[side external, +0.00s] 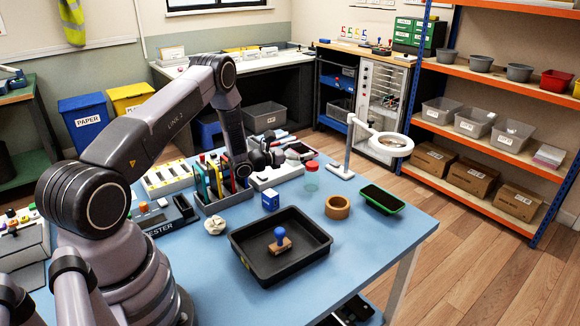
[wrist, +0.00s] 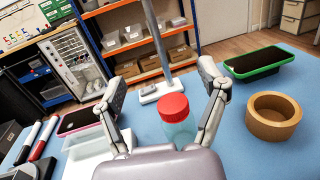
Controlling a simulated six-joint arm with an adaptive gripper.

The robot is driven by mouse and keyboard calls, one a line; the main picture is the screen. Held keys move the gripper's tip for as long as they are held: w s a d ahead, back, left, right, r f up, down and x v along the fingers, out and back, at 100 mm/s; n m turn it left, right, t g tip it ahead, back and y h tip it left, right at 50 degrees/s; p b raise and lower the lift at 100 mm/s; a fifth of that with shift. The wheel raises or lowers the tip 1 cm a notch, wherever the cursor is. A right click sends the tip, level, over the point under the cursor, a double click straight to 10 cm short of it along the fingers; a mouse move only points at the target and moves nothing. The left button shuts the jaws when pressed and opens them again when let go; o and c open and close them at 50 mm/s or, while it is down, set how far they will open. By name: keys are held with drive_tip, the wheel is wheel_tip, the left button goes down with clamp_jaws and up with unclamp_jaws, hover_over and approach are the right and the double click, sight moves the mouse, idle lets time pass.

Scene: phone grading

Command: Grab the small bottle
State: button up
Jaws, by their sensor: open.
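The small bottle (wrist: 178,130) has a red cap and a clear greenish body. It stands upright on the blue table. In the wrist view it is between the two fingers of my gripper (wrist: 165,78), a little beyond the palm, and neither finger visibly touches it. The side view shows the bottle (side external: 312,184) at the far part of the table, to the right of my gripper (side external: 277,157). My gripper is open and empty, held low and pointing toward the bottle.
A brown ring (side external: 338,207) and a green-cased phone (side external: 382,199) lie right of the bottle. A magnifier lamp (side external: 349,150) stands behind it. A black tray (side external: 312,262) holding a stamp (side external: 280,242) is in front.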

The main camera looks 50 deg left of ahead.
sight(310, 164)
wheel_tip(310, 164, down, 6)
drive_tip(key=shift+w+d+f, duration=0.15)
drive_tip(key=shift+w+f, duration=0.3)
drive_tip(key=shift+w, duration=0.4)
drive_tip(key=shift+w+d, duration=0.1)
drive_tip(key=shift+w, duration=0.5)
drive_tip(key=c, duration=1.3)
